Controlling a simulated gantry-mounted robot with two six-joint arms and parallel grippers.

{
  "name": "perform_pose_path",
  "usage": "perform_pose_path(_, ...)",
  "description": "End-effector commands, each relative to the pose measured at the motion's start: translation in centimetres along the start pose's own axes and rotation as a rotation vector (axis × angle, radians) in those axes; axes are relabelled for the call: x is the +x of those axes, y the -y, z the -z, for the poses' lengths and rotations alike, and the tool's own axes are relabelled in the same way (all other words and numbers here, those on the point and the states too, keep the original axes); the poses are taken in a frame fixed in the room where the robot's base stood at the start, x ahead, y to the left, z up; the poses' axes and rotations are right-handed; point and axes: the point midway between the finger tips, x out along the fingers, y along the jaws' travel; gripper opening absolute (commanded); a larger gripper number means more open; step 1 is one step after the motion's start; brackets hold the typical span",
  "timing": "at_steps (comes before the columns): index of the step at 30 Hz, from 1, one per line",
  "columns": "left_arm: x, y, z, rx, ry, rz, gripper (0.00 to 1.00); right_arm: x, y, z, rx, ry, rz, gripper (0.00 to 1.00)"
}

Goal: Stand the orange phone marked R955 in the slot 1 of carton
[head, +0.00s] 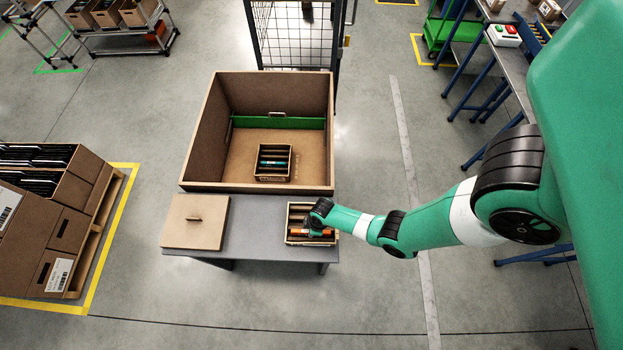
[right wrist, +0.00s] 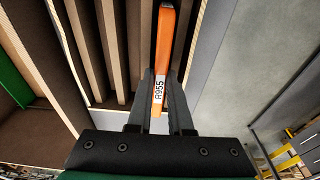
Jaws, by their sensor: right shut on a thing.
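The orange phone (right wrist: 163,48) with the white R955 label is between the two fingers of my right gripper (right wrist: 160,90), which is shut on it. In the head view the orange phone (head: 316,233) shows at the small slotted carton (head: 290,240) on the grey table. My right gripper (head: 319,213) is over that carton and hides part of it. Several parallel dividers lie next to the phone in the right wrist view; whether the phone is clear of its slot I cannot tell. A second slotted carton (head: 258,172) sits inside the large box and holds a teal item. My left gripper is not in view.
The large open brown box (head: 205,135) stands behind the grey table (head: 245,225), with a green strip (head: 300,122) at its far wall. A brown lid (head: 195,232) with a small handle lies on the table's left. The table's middle is clear.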

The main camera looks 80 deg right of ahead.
Motion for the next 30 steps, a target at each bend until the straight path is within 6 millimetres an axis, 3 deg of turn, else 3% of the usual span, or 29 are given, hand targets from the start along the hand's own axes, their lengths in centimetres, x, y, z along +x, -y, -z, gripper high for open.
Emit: perform_pose_path(30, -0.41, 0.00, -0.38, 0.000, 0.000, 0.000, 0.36, 0.57, -0.01, -0.07, 0.000, 0.000, 0.000, 0.00)
